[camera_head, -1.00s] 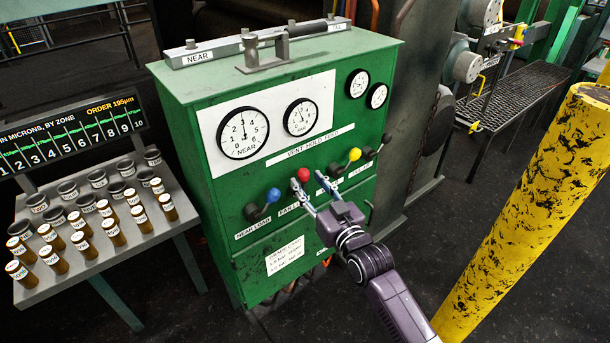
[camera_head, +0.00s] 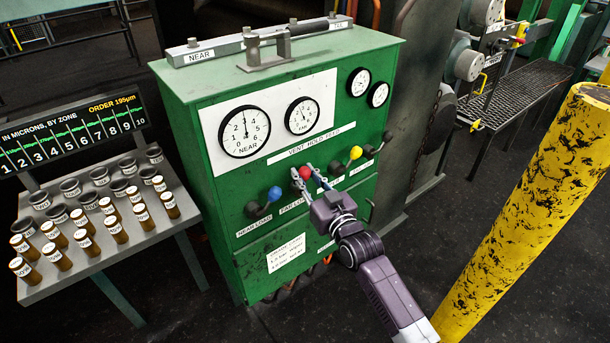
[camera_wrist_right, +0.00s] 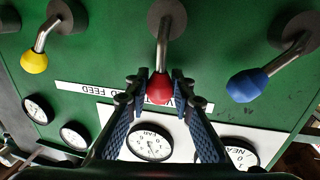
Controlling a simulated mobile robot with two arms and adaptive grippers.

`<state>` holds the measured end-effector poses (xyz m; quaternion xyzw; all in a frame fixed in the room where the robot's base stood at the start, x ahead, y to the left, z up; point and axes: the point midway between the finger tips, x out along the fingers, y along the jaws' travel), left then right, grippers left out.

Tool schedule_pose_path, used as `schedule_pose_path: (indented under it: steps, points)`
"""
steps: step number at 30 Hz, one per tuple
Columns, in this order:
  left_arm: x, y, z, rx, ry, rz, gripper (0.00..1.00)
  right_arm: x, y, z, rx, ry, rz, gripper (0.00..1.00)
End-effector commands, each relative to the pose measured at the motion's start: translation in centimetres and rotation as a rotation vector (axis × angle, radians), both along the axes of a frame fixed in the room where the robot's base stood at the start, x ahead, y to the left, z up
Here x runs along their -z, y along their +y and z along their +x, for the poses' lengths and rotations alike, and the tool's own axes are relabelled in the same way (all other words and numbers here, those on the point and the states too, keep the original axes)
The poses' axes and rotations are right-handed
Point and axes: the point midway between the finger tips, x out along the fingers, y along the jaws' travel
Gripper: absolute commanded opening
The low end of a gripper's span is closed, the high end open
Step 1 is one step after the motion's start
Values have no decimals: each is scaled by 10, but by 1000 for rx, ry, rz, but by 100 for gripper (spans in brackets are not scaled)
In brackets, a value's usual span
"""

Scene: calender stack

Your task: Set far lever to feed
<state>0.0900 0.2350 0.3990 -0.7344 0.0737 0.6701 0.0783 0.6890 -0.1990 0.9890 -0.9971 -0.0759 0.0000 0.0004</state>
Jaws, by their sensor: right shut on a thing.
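A green cabinet (camera_head: 235,200) carries a row of levers under a label strip (camera_head: 315,145) reading VENT HOLD FEED. The lever with the red knob (camera_head: 305,172) stands above the FAR LOAD label (camera_head: 291,205). My right gripper (camera_head: 307,176) is shut on the red knob, one finger on each side. In the right wrist view the red knob (camera_wrist_right: 160,89) lies between the blue-padded fingers (camera_wrist_right: 160,80), and its bent metal stem (camera_wrist_right: 163,45) runs to a dark round base. My left gripper is not in view.
Gauges (camera_head: 245,131) sit above. A yellow post (camera_head: 530,210) stands right of my arm. A sample table (camera_head: 165,225) is left.

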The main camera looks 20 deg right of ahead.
Motion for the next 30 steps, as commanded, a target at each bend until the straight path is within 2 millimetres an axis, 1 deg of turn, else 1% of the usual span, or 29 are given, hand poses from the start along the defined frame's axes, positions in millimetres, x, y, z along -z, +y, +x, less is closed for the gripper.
schedule_pose_path:
  steps: [10, 16, 24, 30]
  points:
    - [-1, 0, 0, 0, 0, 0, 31, 0, -1, 0, 0, 3, 7, 0]
    - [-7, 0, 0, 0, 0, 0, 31, -1, -5, 2, 0, 24, 61, 0]
    - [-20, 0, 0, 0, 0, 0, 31, 0, -17, 6, 1, 88, 234, 0]
    - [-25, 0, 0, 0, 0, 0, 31, 5, -28, 10, 1, 143, 388, 0]
